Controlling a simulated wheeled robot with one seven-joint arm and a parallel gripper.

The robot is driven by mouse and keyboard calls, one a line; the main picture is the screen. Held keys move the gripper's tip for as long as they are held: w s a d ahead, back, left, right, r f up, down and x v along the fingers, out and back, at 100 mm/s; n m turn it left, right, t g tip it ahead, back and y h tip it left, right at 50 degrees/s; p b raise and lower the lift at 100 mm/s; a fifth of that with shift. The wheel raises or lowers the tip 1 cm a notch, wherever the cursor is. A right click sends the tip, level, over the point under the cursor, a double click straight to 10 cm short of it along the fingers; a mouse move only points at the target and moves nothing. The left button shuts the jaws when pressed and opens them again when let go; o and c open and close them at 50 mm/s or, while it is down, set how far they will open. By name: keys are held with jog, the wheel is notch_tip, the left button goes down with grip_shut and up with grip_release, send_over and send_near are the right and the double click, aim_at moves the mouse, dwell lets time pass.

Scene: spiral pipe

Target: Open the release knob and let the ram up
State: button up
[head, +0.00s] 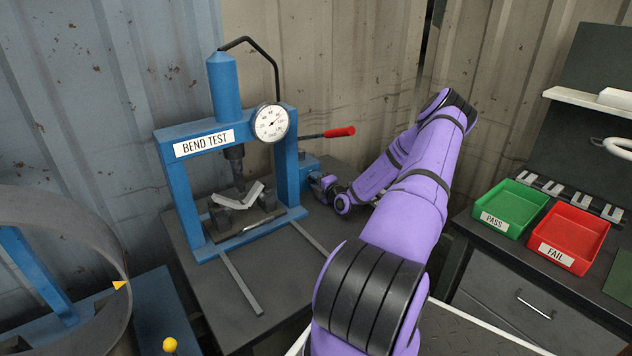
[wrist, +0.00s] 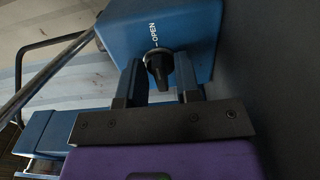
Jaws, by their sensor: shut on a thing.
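The blue bend-test press (head: 170,155) stands on a dark bench. Its dark ram (head: 236,165) is down, its tip at a bent, V-shaped metal strip (head: 252,192) lying across the supports. A blue pump block (head: 308,168) sits at the press's right side; in the wrist view the block (wrist: 195,22) carries a white "OPEN" mark. The black release knob (wrist: 158,72) sticks out below that mark. My gripper (wrist: 160,80) has one finger on each side of the knob and is shut on it. In the head view my gripper (head: 326,186) is small beside the block, and the knob is hidden.
A pump lever with a red handle (head: 339,132) reaches right above my gripper. A dial gauge (head: 271,123) is on the press. Green PASS (head: 511,205) and red FAIL (head: 572,236) trays stand on the right cabinet. A corrugated wall is close behind.

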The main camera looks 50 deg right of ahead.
aim_at(311, 168)
jog(key=shift+f, duration=0.1)
dwell(0.4)
jog(key=o, duration=0.6)
jog(key=shift+c, duration=0.2)
jog(key=shift+r, duration=0.25)
jog(key=o, duration=0.4)
notch_tip(311, 168, up, 3)
jog(key=shift+r, duration=0.15)
jog(key=s+a, duration=0.3)
jog(key=s, duration=0.1)
jog(key=s+a+r, duration=0.1)
jog(key=s+a, duration=0.6)
jog(key=s, duration=0.1)
jog(key=shift+s+a+r, duration=0.15)
jog(key=shift+a, duration=0.05)
jog(key=c, duration=0.4)
